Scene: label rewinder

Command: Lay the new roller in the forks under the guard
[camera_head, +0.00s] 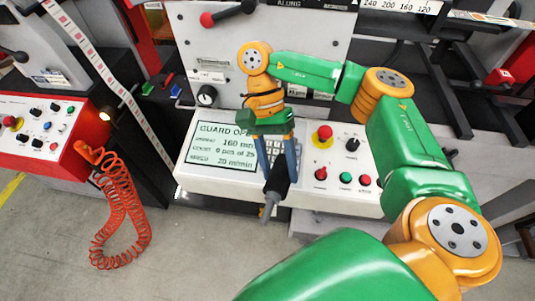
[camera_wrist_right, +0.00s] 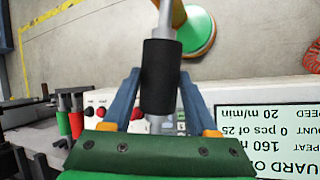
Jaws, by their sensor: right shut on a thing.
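The new roller (camera_head: 278,178) is a black sleeve with bare silver shaft ends. My right gripper (camera_head: 277,178) is shut on it and holds it in front of the sloped control panel, over its lower edge. In the head view the roller points down, slightly tilted, with one shaft end hanging below the sleeve. In the right wrist view the roller (camera_wrist_right: 161,75) lies between the two blue fingers of the gripper (camera_wrist_right: 160,90). I cannot make out the forks or the guard. The panel's screen (camera_head: 218,146) text starts with "GUARD OP", partly covered by my arm.
The white control panel (camera_head: 335,198) has several buttons and knobs. A red-knobbed black lever (camera_head: 228,13) is above. At left are a red control box (camera_head: 50,140) and a coiled orange hose (camera_head: 118,215). Dark rails (camera_head: 440,75) stand at right. The floor in front is clear.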

